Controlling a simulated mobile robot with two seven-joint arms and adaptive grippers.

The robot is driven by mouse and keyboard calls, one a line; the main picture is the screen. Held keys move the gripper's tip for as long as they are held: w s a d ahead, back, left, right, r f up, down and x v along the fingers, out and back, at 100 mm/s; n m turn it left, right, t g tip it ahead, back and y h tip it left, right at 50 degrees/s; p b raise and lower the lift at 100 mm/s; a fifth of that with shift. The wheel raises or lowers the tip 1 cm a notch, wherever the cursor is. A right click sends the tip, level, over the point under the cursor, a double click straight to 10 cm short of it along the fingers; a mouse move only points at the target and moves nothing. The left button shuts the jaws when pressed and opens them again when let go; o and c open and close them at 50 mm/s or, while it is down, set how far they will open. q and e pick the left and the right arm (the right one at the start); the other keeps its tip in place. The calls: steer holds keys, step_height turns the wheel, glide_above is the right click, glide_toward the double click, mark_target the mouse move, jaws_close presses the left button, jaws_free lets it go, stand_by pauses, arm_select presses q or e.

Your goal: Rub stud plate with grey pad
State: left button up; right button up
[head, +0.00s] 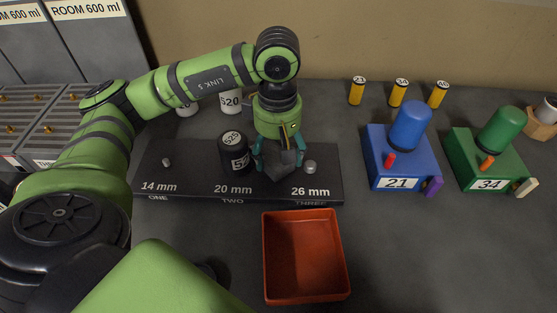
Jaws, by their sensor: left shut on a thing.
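The stud plate (200,195) is a long dark plate marked 14 mm, 20 mm and 26 mm, lying flat on the table. A small grey stud (166,162) stands at its left and a larger one (310,166) at its right. A black drum marked S25 (232,155) stands upright at the 20 mm place, where any stud is hidden. My left gripper (280,162) points down over the plate between the drum and the right stud. It is shut on a dark grey pad (282,171). I cannot tell whether the pad touches the plate. My right gripper is out of view.
An empty red-brown tray (305,255) lies in front of the plate. A blue block (400,160) marked 21 and a green block (487,160) marked 34 stand at right. Several yellow cylinders (398,93) stand behind. White drums, one marked S20 (231,103), stand behind the plate.

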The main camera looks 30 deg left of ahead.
arm_select(q)
steer(key=shift+w+a+f+b, duration=0.1)
steer(key=shift+w+a+b, duration=0.2)
steer(key=shift+w, duration=0.3)
steer(key=shift+w+a+b, duration=0.2)
steer(key=shift+w+a, duration=0.1)
steer(key=shift+w, duration=0.25)
steer(key=shift+w+a, duration=0.45)
steer(key=shift+w, duration=0.35)
steer(key=shift+r+p, duration=1.45)
steer(key=shift+r, duration=1.7)
step_height(320, 180, up, 3)
steer(key=shift+p, duration=0.95)
